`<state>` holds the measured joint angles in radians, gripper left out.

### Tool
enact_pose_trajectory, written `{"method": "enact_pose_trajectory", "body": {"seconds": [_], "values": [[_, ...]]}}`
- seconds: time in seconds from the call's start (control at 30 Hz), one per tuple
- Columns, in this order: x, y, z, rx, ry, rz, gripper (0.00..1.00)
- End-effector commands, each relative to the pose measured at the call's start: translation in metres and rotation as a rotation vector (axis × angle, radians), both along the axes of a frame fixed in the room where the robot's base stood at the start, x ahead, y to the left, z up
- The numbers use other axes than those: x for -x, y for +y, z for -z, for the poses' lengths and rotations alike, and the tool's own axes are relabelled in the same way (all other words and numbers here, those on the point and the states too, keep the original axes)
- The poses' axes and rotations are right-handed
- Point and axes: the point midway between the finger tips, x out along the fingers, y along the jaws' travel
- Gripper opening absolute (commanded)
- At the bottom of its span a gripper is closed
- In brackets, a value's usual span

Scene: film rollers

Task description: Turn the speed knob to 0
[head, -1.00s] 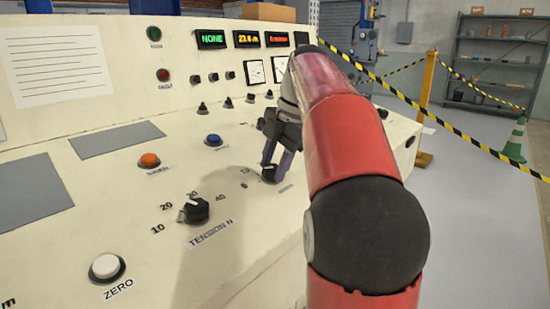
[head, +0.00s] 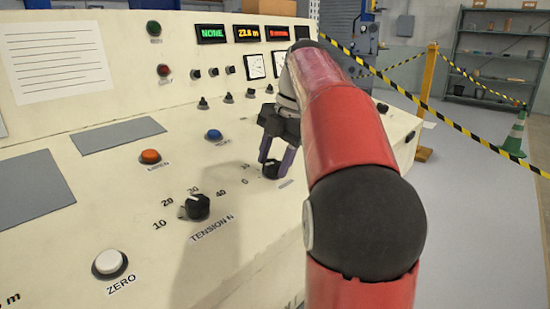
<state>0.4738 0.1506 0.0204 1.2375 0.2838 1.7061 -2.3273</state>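The small black knob (head: 271,169) under my gripper sits on the sloped cream console, with small scale numbers at its left. Its label is too small to read and its pointer is hidden, so its setting cannot be told. My gripper (head: 273,163) reaches down over it from above, one dark finger at each side of the knob's top. The fingers are apart by about the knob's width. I cannot tell whether they press on it.
A black TENSION N knob (head: 197,207) stands nearer, with a white ZERO button (head: 108,263), an orange button (head: 150,157) and a blue button (head: 213,135) around it. Small black switches (head: 228,97) stand behind. Lit displays (head: 247,34) top the back panel.

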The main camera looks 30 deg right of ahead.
Motion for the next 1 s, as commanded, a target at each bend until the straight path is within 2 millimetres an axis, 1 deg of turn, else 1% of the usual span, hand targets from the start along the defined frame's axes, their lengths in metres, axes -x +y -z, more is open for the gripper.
{"method": "enact_pose_trajectory", "body": {"seconds": [0.03,0.1,0.37,0.47,0.57,0.8,1.0], "values": [[0.000,0.000,0.000,0.000,0.000,0.000,0.52],[0.000,0.000,0.000,0.000,0.000,0.001,0.59],[0.000,0.000,-0.001,0.000,0.000,0.002,0.59],[0.000,-0.002,-0.006,0.001,-0.002,0.004,0.59],[0.002,-0.005,-0.018,0.001,-0.003,0.004,0.59],[0.008,-0.014,-0.055,0.001,-0.002,0.003,0.59],[0.011,-0.018,-0.071,0.000,-0.001,0.002,0.59]]}}
